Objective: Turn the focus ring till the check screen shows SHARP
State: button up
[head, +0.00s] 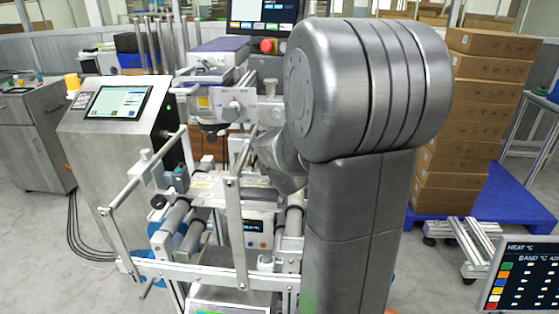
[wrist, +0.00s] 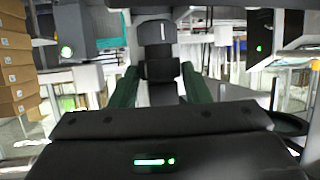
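In the wrist view, a black stepped cylinder (wrist: 160,68), which may be the focus ring, stands between the two dark green fingers of my gripper (wrist: 160,82). A small pale mark shows on its far part. The fingers are apart, one on each side, and narrow gaps seem to show beside the cylinder; contact is unclear. In the head view my grey arm hides the gripper and the ring. A lit screen (head: 117,102) sits on the metal cabinet at left, and a dark monitor (head: 262,14) stands at top centre. Their text is too small to read, so I cannot tell which is the check screen.
A metal frame with rollers (head: 175,228) stands close before my arm. A small blue-lit display (head: 254,226) sits low inside it. A red button (head: 267,46) is below the monitor. Stacked cartons (head: 470,120) stand at right on a blue pallet (head: 510,200). A HEAT board (head: 522,280) is lower right.

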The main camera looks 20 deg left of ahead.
jog(key=c, duration=0.5)
jog(key=shift+o, duration=0.2)
jog(key=shift+s+a+r+m+h+p, duration=0.1)
jog(key=shift+r+m+h+p, duration=0.25)
jog(key=shift+p, duration=0.65)
jog(key=shift+f+m+h+p, duration=0.15)
jog(key=shift+m+h+p, duration=0.15)
jog(key=shift+p, duration=0.5)
jog(key=shift+f+t+h, duration=0.15)
jog(key=shift+t+h, duration=0.1)
jog(key=shift+t, duration=0.05)
jog(key=o, duration=1)
